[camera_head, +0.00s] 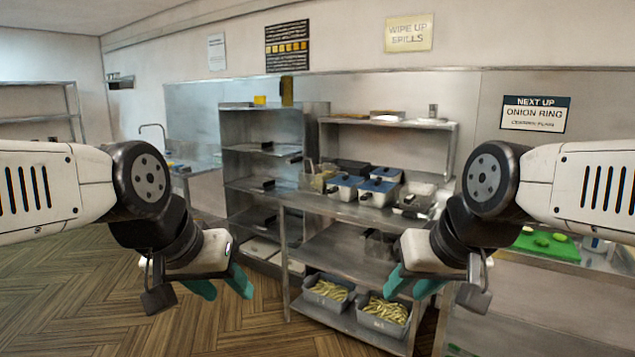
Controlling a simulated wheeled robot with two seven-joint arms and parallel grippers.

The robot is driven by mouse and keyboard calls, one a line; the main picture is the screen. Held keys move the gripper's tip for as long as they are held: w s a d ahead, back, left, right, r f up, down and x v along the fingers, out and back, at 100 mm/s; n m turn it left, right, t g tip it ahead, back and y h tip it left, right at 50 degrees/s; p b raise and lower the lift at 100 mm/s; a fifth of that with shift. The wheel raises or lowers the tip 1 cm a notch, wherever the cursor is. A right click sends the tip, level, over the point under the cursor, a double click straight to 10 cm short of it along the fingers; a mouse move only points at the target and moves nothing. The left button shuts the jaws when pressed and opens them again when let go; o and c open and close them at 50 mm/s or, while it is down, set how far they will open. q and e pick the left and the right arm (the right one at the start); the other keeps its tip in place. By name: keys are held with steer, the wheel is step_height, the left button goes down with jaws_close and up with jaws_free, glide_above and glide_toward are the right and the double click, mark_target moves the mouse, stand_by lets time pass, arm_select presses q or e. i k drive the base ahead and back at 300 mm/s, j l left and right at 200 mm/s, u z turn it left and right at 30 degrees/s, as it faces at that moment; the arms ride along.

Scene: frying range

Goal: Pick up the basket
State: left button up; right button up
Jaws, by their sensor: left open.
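No single item is plainly the basket. Dark, basket-like items with handles (412,204) sit at the right end of the steel counter, too small to make out. A small wire-like container (320,177) stands at the counter's left end. My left gripper (221,285) has teal fingers spread and empty, in front of the shelving at the left. My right gripper (410,284) hangs in front of the counter, its teal fingers apart with nothing seen between them. Both are well short of the counter items, and my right arm hides part of the counter's right side.
Grey bins of fries (328,291) (384,313) sit on the low shelf. Blue-lidded containers (378,190) stand on the counter (350,211). A green board (545,243) with cut green pieces lies at right. The wooden floor (120,300) at left is clear.

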mark_target(312, 180)
steer(key=i+l, duration=0.2)
steer(key=i, duration=0.3)
steer(key=i+l, duration=0.2)
steer(key=i, duration=0.3)
steer(key=i+l+u, duration=0.1)
steer(key=i, duration=0.45)
steer(key=i+l, duration=0.35)
steer(key=i, duration=0.15)
steer(key=i+l, duration=0.25)
steer(key=i, duration=0.25)
steer(key=u, duration=0.05)
